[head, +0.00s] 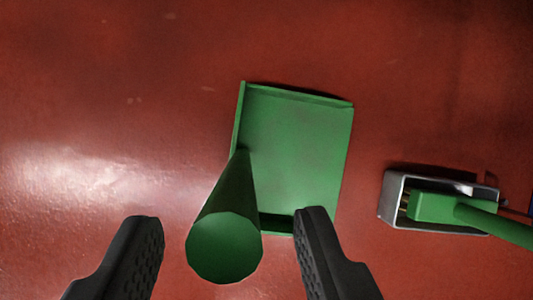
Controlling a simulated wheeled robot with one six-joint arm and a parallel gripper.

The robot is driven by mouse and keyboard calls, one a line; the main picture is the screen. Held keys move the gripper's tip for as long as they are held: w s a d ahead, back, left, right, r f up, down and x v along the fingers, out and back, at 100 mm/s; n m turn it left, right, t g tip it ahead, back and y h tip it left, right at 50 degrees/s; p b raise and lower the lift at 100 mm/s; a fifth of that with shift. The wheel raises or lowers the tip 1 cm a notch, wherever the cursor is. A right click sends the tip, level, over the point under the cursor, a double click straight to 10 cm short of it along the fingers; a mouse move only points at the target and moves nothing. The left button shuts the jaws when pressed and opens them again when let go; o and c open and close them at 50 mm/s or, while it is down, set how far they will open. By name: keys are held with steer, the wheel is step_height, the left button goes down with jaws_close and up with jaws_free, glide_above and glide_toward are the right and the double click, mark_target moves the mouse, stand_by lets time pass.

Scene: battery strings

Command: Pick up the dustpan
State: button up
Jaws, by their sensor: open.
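The green dustpan (295,150) lies on the red floor in the middle of the head view. Its thick round handle (225,245) rises toward the camera, its end facing me at the lower middle. My gripper (232,222) is open, with one dark finger to the left of the handle and one to the right. The right finger overlaps the lower edge of the pan in the picture. The handle's end shows between the fingers with gaps on both sides. I cannot tell how far the fingertips are from it in depth.
A grey metal holder (392,205) stands on the red floor (100,100) at the right. A green brush (440,208) with a long handle rests in it. A small blue thing shows at the right edge. The floor at the left and top is clear.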

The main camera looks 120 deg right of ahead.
mark_target(234, 174)
steer(key=shift+x, duration=2.6)
steer(key=shift+w, duration=0.1)
steer(key=shift+r, duration=0.1)
jaws_close()
